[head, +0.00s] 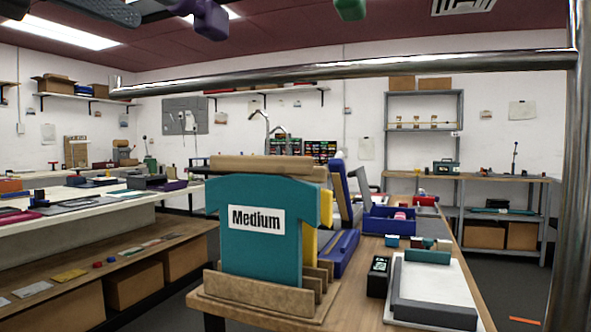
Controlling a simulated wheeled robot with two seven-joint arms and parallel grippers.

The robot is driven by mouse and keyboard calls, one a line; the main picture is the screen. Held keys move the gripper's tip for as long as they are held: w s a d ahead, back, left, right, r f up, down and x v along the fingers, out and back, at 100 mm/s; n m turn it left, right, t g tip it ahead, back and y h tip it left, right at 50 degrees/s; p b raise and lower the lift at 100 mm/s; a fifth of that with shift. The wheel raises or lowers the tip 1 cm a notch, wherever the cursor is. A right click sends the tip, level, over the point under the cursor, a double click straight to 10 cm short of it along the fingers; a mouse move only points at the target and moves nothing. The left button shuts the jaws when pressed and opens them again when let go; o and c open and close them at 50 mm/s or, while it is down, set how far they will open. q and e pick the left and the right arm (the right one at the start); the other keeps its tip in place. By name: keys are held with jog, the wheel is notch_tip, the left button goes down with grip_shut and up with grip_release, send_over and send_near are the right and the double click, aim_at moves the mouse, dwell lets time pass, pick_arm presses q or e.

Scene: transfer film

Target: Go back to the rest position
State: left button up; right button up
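Neither of my grippers can be made out in the head view. A teal shirt-shaped board (260,248) with a white "Medium" label (256,218) stands upright in a tan slotted rack (262,296) in front of me. Other boards, one of them yellow (309,243), stand behind it and are partly hidden. Dark grey, purple (207,18) and green (350,9) parts are cut off by the top edge; I cannot tell what they belong to.
A shiny metal bar (345,69) crosses the upper view and meets a post (572,190) at right. The wooden worktop (470,268) holds a white and grey press-like board (432,285), a small black box (378,277) and a blue bin (388,222). Shelved benches (130,262) stand left.

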pick_arm(q)
jog(key=w+d+f+m+g+h+p, duration=0.1)
jog(key=w+d+f+m+g+h, duration=0.15)
jog(key=d+f+g+h, duration=1.05)
jog(key=w+a+f+n+t+y+p, duration=0.1)
jog(key=w+a+f+n+t+y, duration=0.3)
jog(key=f+n+t, duration=0.8)
jog(key=w+a+f+n+t+y+p, duration=0.1)
jog(key=w+a+f+n+t+y, duration=0.5)
jog(key=n, duration=1.1)
notch_tip(320, 180, down, 12)
jog(key=s+n+t+y, duration=0.1)
jog(key=n+y, duration=0.3)
jog(key=n, duration=0.3)
jog(key=s+a+f+n+g+y, duration=0.1)
jog(key=s+f+n+g+y, duration=0.1)
jog(key=s+f, duration=0.6)
jog(key=s+f+n+g+y+p, duration=0.1)
jog(key=s+f+n+g, duration=0.4)
jog(key=f, duration=1)
jog(key=s+g+y, duration=0.1)
jog(key=s+g, duration=0.1)
jog(key=s, duration=0.1)
jog(key=shift+s+a+f+y, duration=0.2)
jog(key=shift+a+f+y, duration=0.2)
